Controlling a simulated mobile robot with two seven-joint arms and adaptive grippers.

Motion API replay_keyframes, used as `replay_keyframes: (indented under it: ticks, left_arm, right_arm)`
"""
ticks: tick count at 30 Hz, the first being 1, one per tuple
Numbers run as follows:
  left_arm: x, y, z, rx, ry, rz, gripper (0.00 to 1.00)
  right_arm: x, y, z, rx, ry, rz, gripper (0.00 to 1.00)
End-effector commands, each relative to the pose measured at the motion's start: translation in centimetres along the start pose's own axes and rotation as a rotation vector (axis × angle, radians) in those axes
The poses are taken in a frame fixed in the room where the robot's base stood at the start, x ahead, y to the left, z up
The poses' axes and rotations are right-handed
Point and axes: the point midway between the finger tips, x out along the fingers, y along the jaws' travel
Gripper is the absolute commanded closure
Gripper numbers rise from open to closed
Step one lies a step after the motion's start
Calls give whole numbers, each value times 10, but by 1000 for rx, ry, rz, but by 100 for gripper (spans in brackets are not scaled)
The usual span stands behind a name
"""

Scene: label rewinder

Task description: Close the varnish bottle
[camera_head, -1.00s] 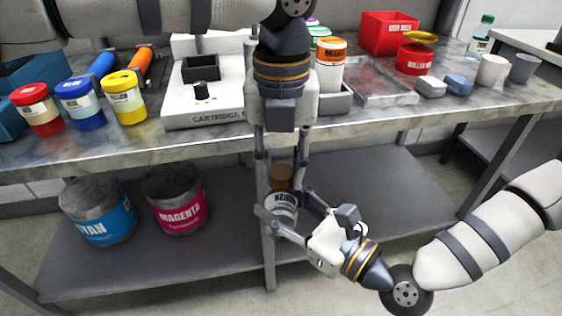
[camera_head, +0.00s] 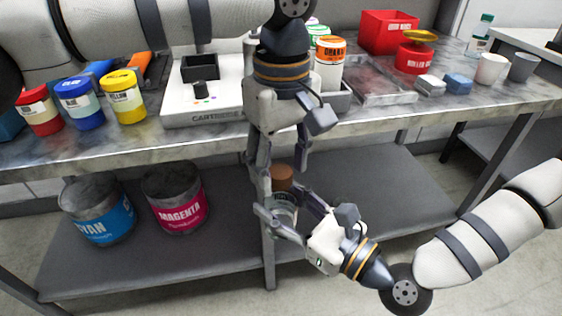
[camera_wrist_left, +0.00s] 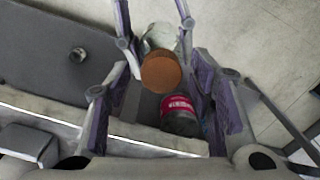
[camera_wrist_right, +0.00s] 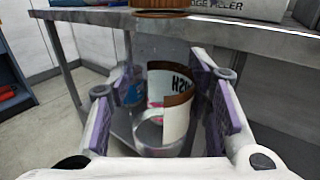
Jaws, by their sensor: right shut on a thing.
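The varnish bottle (camera_head: 284,210), pale with a lettered label, is held upright above the lower shelf by my right gripper (camera_head: 283,214), which is shut on its body. The label also shows between the fingers in the right wrist view (camera_wrist_right: 178,118). The brown cap (camera_head: 281,177) is over the bottle's top; it shows at the upper edge of the right wrist view (camera_wrist_right: 160,13). I cannot tell how far it is screwed down. My left gripper (camera_head: 279,178) points down from above, its fingers open either side of the cap (camera_wrist_left: 160,73), with gaps visible.
The workbench (camera_head: 400,115) edge is just behind my left gripper. Red, blue and yellow jars (camera_head: 124,98), a cartridge filler (camera_head: 205,110) and an orange-labelled jar (camera_head: 330,65) stand on it. Cyan (camera_head: 98,212) and magenta (camera_head: 175,200) cans stand on the lower shelf.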

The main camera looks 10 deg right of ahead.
Motion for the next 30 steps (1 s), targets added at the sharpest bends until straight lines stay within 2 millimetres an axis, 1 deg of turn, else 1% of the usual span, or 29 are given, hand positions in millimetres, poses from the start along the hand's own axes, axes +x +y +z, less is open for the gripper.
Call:
replay_keyframes:
  ticks: [7, 10, 14, 18, 21, 25, 30]
  left_arm:
    - [0, 0, 0, -1, 0, 0, 48]
    - [-6, 0, 0, -2, 2, 1, 48]
    - [-30, 1, 0, -2, 3, 3, 48]
    - [-65, 1, 0, -1, 3, 3, 48]
    - [-87, 0, 0, -3, 3, 2, 48]
    - [-108, 1, 0, -2, 2, 1, 48]
    - [-120, 0, 0, -1, 0, 1, 48]
  right_arm:
    - [0, 0, 0, 0, -1, -1, 100]
    - [0, 0, 0, 0, -1, -1, 100]
    - [0, 0, 0, 0, -1, -2, 100]
    - [0, -1, 0, 0, -1, -2, 100]
    - [0, -1, 0, 0, -1, -2, 100]
    - [0, 0, 0, 0, -1, -2, 100]
    - [0, 0, 0, 0, -1, -2, 100]
